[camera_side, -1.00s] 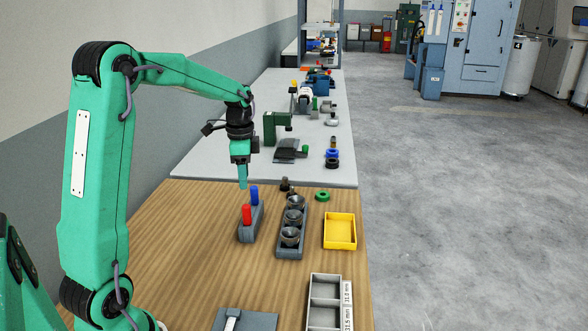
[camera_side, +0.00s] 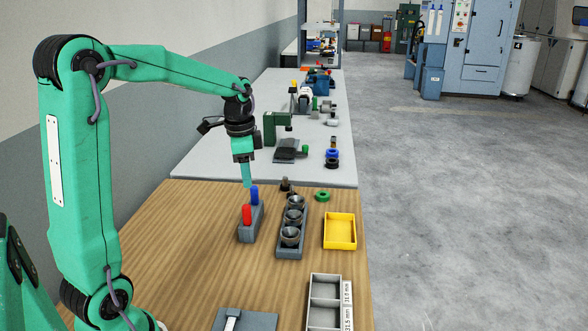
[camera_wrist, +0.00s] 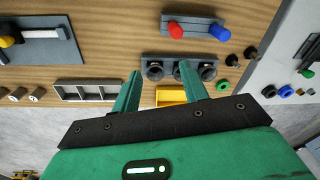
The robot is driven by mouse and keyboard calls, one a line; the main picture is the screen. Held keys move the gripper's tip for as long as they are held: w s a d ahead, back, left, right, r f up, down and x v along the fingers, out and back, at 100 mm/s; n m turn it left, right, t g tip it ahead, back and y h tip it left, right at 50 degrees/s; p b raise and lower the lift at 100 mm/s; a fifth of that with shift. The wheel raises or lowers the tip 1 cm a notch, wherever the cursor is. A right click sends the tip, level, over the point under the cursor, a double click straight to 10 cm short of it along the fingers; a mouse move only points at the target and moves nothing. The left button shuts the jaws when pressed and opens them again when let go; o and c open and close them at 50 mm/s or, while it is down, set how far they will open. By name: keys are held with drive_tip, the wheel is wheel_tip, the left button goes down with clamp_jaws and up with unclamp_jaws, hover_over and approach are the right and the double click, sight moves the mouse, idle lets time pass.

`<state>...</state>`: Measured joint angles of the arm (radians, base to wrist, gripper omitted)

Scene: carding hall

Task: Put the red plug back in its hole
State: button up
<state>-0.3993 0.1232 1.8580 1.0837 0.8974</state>
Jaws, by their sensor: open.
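The red plug (camera_side: 247,214) stands upright at the near end of a small grey block (camera_side: 249,231); how deep it sits is not clear. A blue plug (camera_side: 254,195) stands at the block's far end. In the wrist view the red plug (camera_wrist: 176,31) and blue plug (camera_wrist: 220,32) show at the top, on the grey block (camera_wrist: 196,20). My gripper (camera_side: 248,184) is above and beyond the red plug, near the blue plug in the side picture. In the wrist view my gripper (camera_wrist: 160,68) has its fingers apart with nothing held.
A grey rack with dark cups (camera_side: 291,251) stands right of the block. A yellow tray (camera_side: 340,246), a green ring (camera_side: 322,195), dark small parts (camera_side: 286,185) and a grey divided box (camera_side: 324,304) lie around it. Bare wood (camera_side: 180,235) is free at left.

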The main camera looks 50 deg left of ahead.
drive_tip(key=s+d+r+n+t, duration=0.1)
drive_tip(key=s+d+n+t, duration=0.1)
drive_tip(key=s+d, duration=0.5)
drive_tip(key=s+d+r+n+t, duration=0.2)
drive_tip(key=s+d+n, duration=0.1)
drive_tip(key=s+d, duration=0.5)
drive_tip(key=shift+s+d+r+n+t, duration=0.15)
drive_tip(key=shift+d+r+n+t, duration=0.1)
drive_tip(key=shift+d+n+t, duration=0.2)
idle(0.7)
